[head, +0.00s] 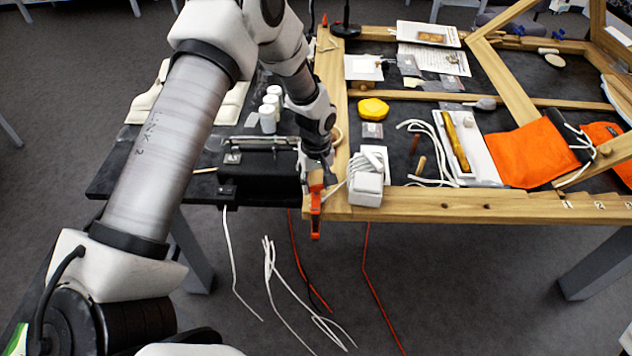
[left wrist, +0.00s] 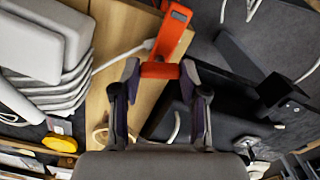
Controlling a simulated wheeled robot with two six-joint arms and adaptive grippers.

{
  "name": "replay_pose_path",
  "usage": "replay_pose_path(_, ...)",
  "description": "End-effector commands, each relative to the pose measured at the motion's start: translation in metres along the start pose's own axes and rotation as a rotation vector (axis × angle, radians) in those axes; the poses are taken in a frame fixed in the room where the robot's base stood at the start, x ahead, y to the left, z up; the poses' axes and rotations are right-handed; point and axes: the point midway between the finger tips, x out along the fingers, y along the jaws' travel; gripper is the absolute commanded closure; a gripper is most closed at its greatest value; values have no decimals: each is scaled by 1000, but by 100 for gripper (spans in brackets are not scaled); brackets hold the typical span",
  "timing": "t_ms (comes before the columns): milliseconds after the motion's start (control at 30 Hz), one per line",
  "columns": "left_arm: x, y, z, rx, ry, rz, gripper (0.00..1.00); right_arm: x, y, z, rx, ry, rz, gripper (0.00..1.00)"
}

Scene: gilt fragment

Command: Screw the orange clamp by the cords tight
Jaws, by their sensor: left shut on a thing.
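The orange clamp (head: 316,213) is on the front edge of the wooden frame, near its left corner, beside the white cords. It hangs down past the edge. In the left wrist view the clamp (left wrist: 173,33) has its orange bar running away from me. My left gripper (head: 317,172) is above the clamp. In the left wrist view my left gripper (left wrist: 160,73) has its two fingers shut on the clamp's near orange end, one finger on each side. The clamp's lower jaw and screw are not clear. My right gripper is not in view.
White blocks with coiled cords (head: 368,182) stand right beside the clamp. A black box (head: 262,178) lies close on the left, with white bottles (head: 268,118) behind it. An orange cloth (head: 532,152) lies further right. Loose cables hang below the front edge.

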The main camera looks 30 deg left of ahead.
Motion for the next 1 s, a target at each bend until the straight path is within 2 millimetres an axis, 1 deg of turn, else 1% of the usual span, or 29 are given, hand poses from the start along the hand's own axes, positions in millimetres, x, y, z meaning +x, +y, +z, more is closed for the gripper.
replay_pose_path(1000, 2, -1, 1, 963, -3, -1, 91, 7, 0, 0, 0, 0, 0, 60)
